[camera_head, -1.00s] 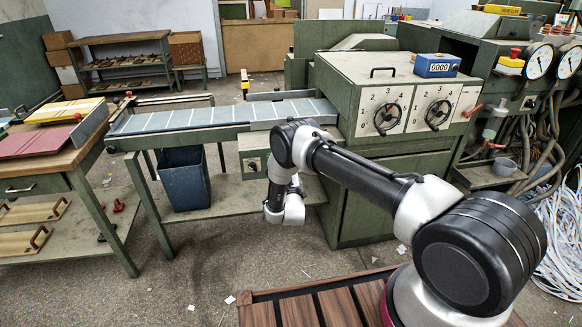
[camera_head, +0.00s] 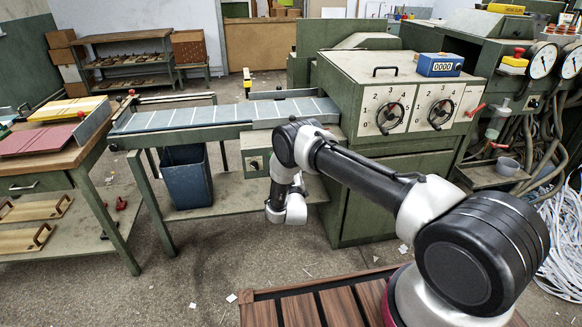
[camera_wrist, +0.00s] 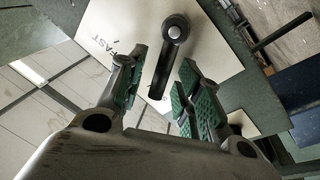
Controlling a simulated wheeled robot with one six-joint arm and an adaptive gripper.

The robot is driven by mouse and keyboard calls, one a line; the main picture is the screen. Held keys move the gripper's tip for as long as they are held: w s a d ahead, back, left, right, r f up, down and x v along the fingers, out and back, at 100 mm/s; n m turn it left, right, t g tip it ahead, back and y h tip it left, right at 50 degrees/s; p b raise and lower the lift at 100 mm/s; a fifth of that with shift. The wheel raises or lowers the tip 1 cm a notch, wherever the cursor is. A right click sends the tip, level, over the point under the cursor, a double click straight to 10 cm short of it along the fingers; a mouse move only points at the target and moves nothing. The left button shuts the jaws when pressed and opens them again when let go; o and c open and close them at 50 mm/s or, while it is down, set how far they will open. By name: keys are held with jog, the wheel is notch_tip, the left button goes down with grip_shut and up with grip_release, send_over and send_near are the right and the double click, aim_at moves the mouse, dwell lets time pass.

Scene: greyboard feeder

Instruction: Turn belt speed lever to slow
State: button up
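The belt speed lever (camera_wrist: 167,62) is a black handle with a round grey-centred hub on a pale plate (camera_wrist: 222,57) in the wrist view. The plate's word FAST shows left of the lever; another marking lower down is mostly hidden. The handle points down and slightly left from its hub. My gripper (camera_wrist: 162,62) is open, with one green-padded finger on each side of the handle and visible gaps to both. In the head view my gripper is hidden; a small control box (camera_head: 255,163) sits under the feeder belt, left of my arm.
The conveyor belt (camera_head: 215,113) runs left from the green machine (camera_head: 350,110), which has two numbered dials. A blue bin (camera_head: 187,178) stands under the belt. A work table (camera_head: 75,150) stands at left. Open floor lies in front of the feeder.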

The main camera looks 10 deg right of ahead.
jog(key=shift+s, duration=0.1)
jog(key=v, duration=1.2)
